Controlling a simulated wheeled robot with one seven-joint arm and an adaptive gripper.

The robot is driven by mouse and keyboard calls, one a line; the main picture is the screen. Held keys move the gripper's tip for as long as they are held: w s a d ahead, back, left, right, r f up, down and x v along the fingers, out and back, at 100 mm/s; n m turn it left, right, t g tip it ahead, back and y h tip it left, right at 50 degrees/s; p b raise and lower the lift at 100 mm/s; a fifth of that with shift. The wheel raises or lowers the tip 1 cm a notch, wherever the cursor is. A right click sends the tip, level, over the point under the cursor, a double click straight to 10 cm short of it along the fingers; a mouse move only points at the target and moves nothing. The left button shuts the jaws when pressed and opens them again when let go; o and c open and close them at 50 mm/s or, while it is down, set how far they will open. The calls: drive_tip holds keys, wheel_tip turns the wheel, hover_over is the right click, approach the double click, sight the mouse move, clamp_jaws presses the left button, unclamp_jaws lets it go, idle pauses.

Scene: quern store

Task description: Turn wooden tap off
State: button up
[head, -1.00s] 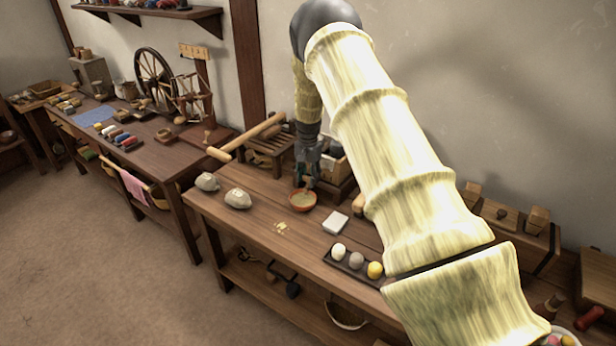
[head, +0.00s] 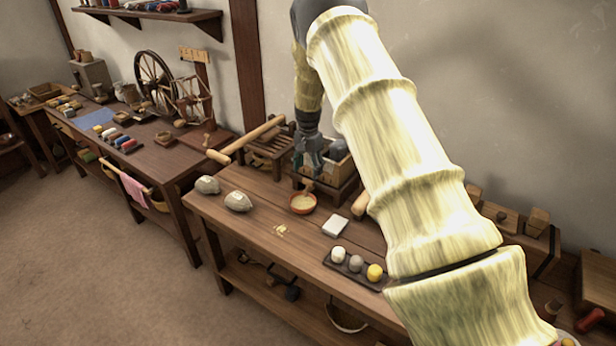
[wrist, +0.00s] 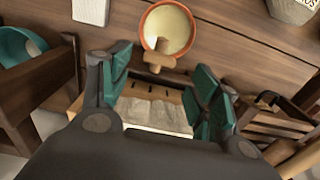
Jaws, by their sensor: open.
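The wooden tap (wrist: 157,58) shows in the wrist view as a pale wooden cross-shaped handle and spout, just beyond my fingertips and in front of the round bowl. The orange-brown bowl (wrist: 170,28) holds something pale; in the head view the bowl (head: 303,204) stands on the bench. My gripper (wrist: 165,82) is open and empty, its teal-padded fingers either side of the wooden box below the tap. In the head view my gripper (head: 307,165) is above the box, behind the bowl.
A white block (head: 336,226) and a dark tray (head: 342,268) with round balls lie on the bench to the right. Two grey lumps (head: 238,201) lie to the left. A slatted wooden rack (head: 270,150) stands close beside my gripper. The bench front (head: 262,232) is clear.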

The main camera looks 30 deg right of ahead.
sight(308, 180)
wheel_tip(308, 180, up, 7)
idle(0.3)
idle(0.5)
